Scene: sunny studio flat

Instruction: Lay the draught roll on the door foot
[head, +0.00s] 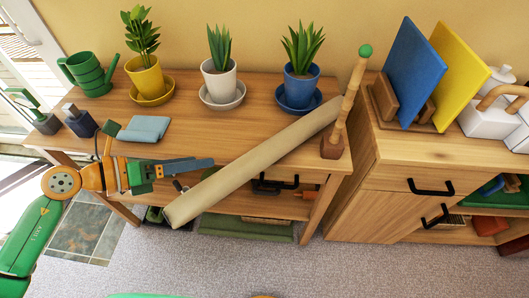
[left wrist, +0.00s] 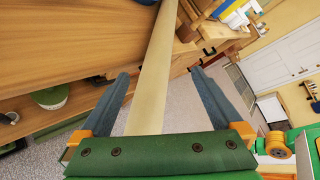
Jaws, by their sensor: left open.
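The draught roll is a long beige cylinder (head: 255,162). It slants across the plant bench, its far end by a wooden post and its near end sticking out past the bench's front edge. My left gripper (head: 208,172) is open near the roll's near half. In the left wrist view the roll (left wrist: 155,75) runs between the two spread fingers (left wrist: 159,76), with gaps on both sides. The roll hides part of one finger in the head view. A white-framed glass door (head: 30,28) stands at the far left; its foot is not clearly seen. My right gripper is not in view.
The plant bench (head: 185,115) holds three potted plants, a green watering can (head: 88,74), a folded blue cloth (head: 143,129) and the wooden post (head: 340,112). A cabinet (head: 440,150) stands at right. Stone tiles (head: 88,232) lie at left; the grey carpet in front is clear.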

